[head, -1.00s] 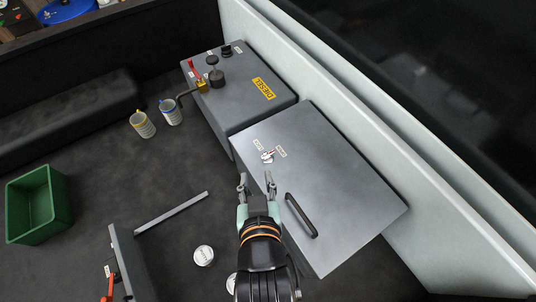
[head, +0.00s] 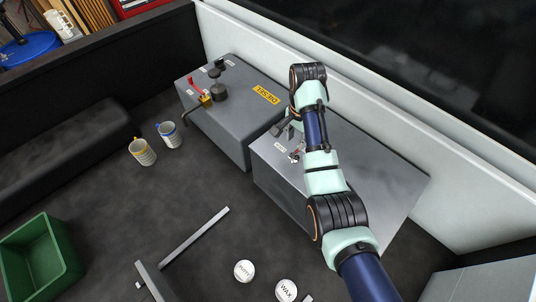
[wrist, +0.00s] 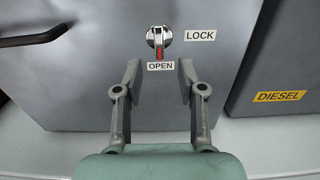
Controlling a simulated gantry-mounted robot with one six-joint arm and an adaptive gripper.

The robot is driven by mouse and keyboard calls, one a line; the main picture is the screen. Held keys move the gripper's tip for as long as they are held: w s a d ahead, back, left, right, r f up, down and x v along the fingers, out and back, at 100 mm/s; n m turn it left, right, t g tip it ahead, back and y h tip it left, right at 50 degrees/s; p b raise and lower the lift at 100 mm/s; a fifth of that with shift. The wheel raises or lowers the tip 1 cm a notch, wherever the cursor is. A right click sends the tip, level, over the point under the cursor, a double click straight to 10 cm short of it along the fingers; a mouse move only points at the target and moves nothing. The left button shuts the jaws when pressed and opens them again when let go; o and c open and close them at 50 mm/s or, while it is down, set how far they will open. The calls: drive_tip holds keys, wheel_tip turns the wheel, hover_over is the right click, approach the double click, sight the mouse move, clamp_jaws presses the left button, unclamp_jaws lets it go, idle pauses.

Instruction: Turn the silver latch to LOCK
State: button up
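The silver latch (wrist: 159,38) is a round knob with a red-marked pointer on the lid of a grey box (wrist: 95,85). In the wrist view its red end points down at the OPEN label (wrist: 160,66). The LOCK label (wrist: 200,35) is to the right of the knob. In the head view the latch (head: 295,155) shows small beside my arm. My gripper (wrist: 158,78) is open and empty, its two fingers apart, just short of the latch with the OPEN label between the tips. In the head view my gripper (head: 284,128) is partly hidden by my arm.
A grey tank with a yellow DIESEL label (head: 266,94) stands beside the box, with a red lever (head: 196,88). A black handle (wrist: 35,37) rises from the lid. A pale wall (head: 375,128) runs behind both. Mugs, round tins and a green crate (head: 40,262) are on the floor.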

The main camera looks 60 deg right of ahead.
sight(295, 153)
drive_tip(key=shift+s+f, duration=0.1)
drive_tip(key=shift+f, duration=0.2)
wheel_tip(295, 153, down, 7)
drive_tip(key=shift+f+p, duration=0.15)
drive_tip(key=shift+p, duration=0.3)
drive_tip(key=shift+c, duration=0.3)
clamp_jaws()
